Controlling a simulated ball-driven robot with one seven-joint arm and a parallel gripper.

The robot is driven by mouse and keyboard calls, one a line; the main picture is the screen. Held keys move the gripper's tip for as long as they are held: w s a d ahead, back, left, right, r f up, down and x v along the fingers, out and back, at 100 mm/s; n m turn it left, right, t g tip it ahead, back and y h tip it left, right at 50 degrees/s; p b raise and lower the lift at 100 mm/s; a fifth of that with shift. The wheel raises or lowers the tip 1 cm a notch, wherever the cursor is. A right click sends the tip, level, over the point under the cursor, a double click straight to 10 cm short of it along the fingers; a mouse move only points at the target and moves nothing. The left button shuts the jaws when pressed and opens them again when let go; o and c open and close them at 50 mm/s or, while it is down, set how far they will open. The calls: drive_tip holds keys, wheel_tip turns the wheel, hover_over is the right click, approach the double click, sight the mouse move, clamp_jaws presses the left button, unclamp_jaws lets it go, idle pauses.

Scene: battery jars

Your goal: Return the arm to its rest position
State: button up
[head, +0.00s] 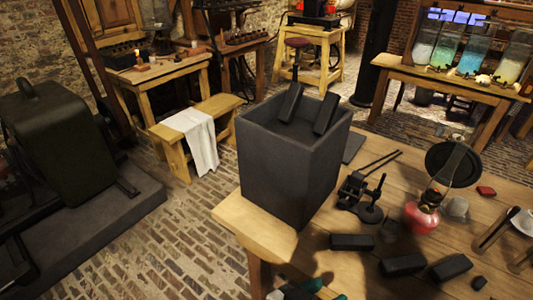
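My gripper and arm are not in view in the head view, so whether the gripper is open or holding something is hidden from me. A large dark square jar (285,165) stands upright near the left end of the wooden table (245,222). Two dark blocks (290,102) (326,113) lean inside it, with their upper ends above the rim. Similar dark blocks lie on the table in front and to the right: one (352,242), a second (403,265) and a third (450,268).
Beside the jar are a black metal stand (365,200), a glass lamp with red liquid (425,215) and a small red block (486,191). Dark and teal items (305,290) lie at the bottom edge. A bench with a white cloth (198,140) stands behind; brick floor (190,225) is open at left.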

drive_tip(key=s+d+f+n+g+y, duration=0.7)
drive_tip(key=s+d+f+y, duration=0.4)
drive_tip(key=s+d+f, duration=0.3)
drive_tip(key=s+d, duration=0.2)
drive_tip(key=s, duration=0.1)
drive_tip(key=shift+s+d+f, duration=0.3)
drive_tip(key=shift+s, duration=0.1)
